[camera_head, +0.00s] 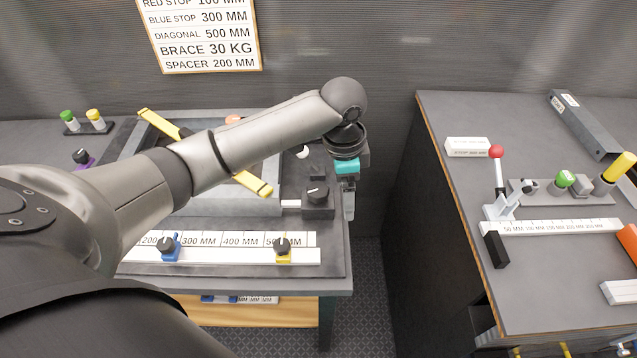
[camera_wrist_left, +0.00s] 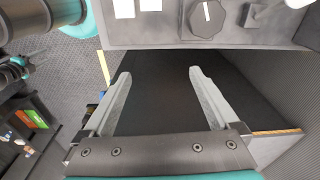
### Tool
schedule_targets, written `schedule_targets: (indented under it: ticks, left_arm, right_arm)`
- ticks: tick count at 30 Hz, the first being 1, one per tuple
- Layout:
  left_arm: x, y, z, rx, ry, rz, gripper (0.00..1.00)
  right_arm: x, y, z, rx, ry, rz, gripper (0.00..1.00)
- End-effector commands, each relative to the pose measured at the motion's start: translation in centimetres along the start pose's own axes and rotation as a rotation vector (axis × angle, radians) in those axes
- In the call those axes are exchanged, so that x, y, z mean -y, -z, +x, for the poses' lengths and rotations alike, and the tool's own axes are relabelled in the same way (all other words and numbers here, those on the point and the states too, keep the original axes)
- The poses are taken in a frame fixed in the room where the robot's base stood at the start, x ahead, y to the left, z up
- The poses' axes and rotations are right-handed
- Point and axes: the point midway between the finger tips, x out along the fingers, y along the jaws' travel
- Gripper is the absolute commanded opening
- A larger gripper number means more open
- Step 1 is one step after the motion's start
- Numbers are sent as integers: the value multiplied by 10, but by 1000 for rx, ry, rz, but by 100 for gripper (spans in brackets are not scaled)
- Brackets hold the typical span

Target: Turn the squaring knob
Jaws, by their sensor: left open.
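The black knob (camera_head: 317,194) sits on a dark block at the right end of the jig table, with a white pointer mark on its top. I take it as the squaring knob; no label naming it is readable. It also shows at the top of the left wrist view (camera_wrist_left: 207,17). My left gripper (camera_head: 348,212) points down just past the table's right edge, to the right of the knob and apart from it. In the left wrist view its two fingers (camera_wrist_left: 160,76) are spread with nothing between them.
A white scale (camera_head: 220,240) with blue and yellow stops runs along the jig's front. A yellow diagonal bar (camera_head: 253,184) crosses the frame, partly behind my arm. A second bench (camera_head: 545,270) with a red-knobbed lever (camera_head: 496,152) stands right, beyond a floor gap (camera_head: 365,290).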

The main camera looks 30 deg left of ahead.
Motion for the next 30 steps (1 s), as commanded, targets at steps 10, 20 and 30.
schedule_targets:
  ticks: [10,20,30]
  left_arm:
    - [70,-34,-81,85,-8,-28,94]
    - [75,-41,-69,92,-19,-36,94]
    - [73,-47,4,91,-19,-35,94]
  right_arm:
    - [0,-1,-3,2,0,0,50]
    - [0,-1,-1,2,0,0,50]
    - [0,-2,5,2,0,0,50]
